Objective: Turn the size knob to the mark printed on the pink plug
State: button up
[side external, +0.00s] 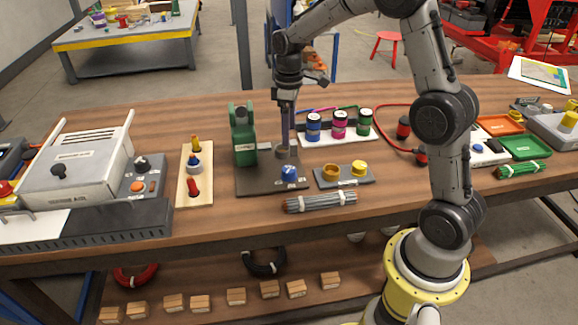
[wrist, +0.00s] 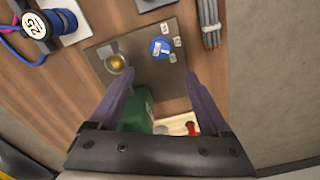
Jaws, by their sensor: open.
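The blue knob (side external: 289,172) sits at the front right of a dark plate (side external: 258,184). In the wrist view the blue knob (wrist: 160,48) has small white printed labels beside it, too small to read. The pink plug (side external: 339,122) stands between a blue and a green plug on a white rack; its mark is not readable. In the wrist view the blue plug (wrist: 37,25) shows "2.5" on its top. My gripper (side external: 287,145) points down above the dark plate, behind the knob. In the wrist view my gripper (wrist: 158,76) is open and empty, with the knob beyond its fingertips.
A green upright housing (side external: 244,135) stands on the plate left of my gripper, and a round metal socket (wrist: 117,62) lies near it.

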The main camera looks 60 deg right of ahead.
aim_at(289, 169)
notch_tip(289, 169, down, 13)
jog(key=shift+r, duration=0.1)
dwell(0.3)
jog(key=shift+c, duration=0.4)
grip_shut()
jog(key=shift+m, duration=3)
jog(key=shift+o, duration=0.4)
grip_release()
